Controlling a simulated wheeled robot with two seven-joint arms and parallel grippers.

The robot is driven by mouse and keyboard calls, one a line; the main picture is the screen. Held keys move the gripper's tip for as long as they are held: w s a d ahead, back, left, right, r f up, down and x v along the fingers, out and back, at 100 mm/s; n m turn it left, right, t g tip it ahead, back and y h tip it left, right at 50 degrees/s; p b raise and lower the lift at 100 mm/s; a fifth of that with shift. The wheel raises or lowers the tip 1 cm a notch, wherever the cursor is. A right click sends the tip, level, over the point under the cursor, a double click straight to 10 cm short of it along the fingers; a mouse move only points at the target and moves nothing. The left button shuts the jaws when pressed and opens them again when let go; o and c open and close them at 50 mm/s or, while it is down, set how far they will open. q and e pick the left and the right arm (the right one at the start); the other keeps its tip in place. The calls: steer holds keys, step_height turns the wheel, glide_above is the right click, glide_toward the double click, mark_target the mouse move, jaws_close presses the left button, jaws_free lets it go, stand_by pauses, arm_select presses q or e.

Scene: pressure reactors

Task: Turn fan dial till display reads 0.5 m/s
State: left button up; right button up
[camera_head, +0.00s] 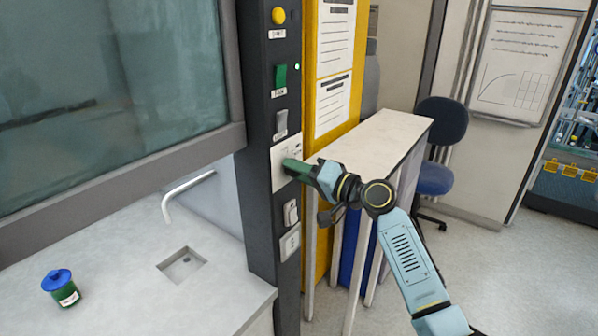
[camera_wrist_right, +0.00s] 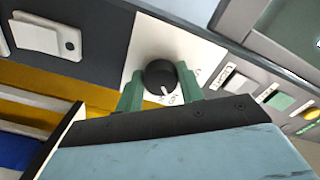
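The fan dial (camera_wrist_right: 160,77) is a round black knob with a pale pointer mark on a white plate (camera_wrist_right: 139,52). In the head view the same white plate (camera_head: 284,152) is on the dark panel post, and my gripper hides the dial. My right gripper (camera_head: 291,168) reaches the plate from the right. In the right wrist view its green fingers (camera_wrist_right: 161,84) are on either side of the dial and appear to touch it. The pointer points down toward small lettering. I see no readable air speed display. My left gripper is not in view.
The dark post (camera_head: 258,130) also has a yellow button (camera_head: 278,15), a green switch (camera_head: 281,76), a grey switch (camera_head: 281,122) and sockets (camera_head: 290,242). A fume hood sash (camera_head: 110,90) is at left. A white-topped bench (camera_head: 375,140) is behind my right arm.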

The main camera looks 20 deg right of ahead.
steer(key=o, duration=0.4)
steer(key=b+v, duration=0.2)
steer(key=v, duration=1.1)
steer(key=shift+s+d, duration=0.15)
